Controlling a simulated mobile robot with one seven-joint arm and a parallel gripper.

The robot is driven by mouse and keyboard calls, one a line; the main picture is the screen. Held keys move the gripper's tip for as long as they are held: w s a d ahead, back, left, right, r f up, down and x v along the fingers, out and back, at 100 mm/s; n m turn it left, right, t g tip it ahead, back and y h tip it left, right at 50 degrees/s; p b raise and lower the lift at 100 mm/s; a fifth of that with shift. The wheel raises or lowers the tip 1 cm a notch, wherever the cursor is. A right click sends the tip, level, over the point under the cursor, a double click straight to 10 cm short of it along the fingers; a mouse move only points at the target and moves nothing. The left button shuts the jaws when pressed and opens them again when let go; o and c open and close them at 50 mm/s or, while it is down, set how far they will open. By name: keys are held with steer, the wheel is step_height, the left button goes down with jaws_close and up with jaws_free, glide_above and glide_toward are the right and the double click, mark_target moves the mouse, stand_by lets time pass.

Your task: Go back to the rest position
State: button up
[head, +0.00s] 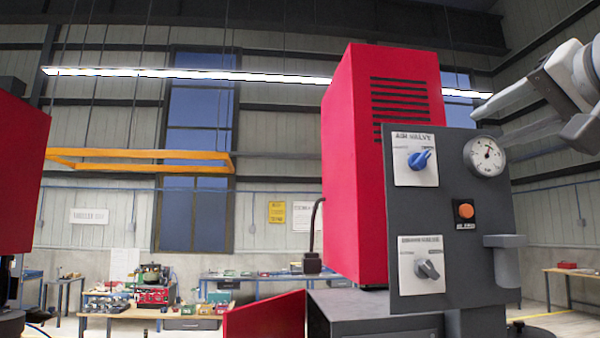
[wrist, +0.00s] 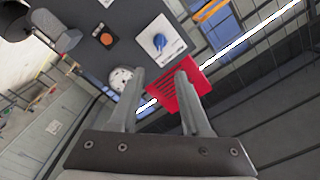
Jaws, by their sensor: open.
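My gripper (head: 487,125) is at the upper right in the head view, in front of the grey control panel's right edge, near the round gauge (head: 484,156). Its two fingers are apart with nothing between them in the wrist view (wrist: 162,82). The grey panel (head: 450,235) carries a blue knob (head: 420,159) on a white plate, an orange button (head: 465,210) and a grey knob (head: 428,269) on a lower white plate. The wrist view shows the blue knob (wrist: 159,41), the orange button (wrist: 106,39) and the gauge (wrist: 121,79) beyond the fingers. No finger visibly touches the panel.
A red vented cabinet (head: 350,150) stands behind the panel. A grey cup-like holder (head: 505,262) juts from the panel's right side. Another red housing (head: 20,175) is at the left edge. Workbenches (head: 150,312) stand at the back. Open air lies above the panel.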

stand_by(0.3)
steer(key=w+a+f+n+g, duration=0.15)
steer(key=a+f, duration=0.25)
steer(key=f, duration=0.6)
steer(key=a+f+n+g+y, duration=0.1)
steer(key=a+f+g, duration=0.2)
steer(key=f, duration=0.7)
steer(key=w+a+f+n+g, duration=0.1)
steer(key=a+f+n+g, duration=0.2)
steer(key=f, duration=0.7)
steer(key=s+a+f+n+g, duration=0.1)
steer(key=s+f, duration=0.2)
steer(key=f, duration=0.4)
steer(key=s+a+f+n+g+h, duration=0.1)
steer(key=s+a+f+g, duration=0.1)
steer(key=f, duration=0.5)
steer(key=s+a+f+n+g, duration=0.1)
steer(key=s+f, duration=0.3)
steer(key=f, duration=0.4)
steer(key=shift+a+g+h, duration=0.3)
steer(key=shift+a+g, duration=0.15)
steer(key=shift+a, duration=0.1)
steer(key=shift+d, duration=0.1)
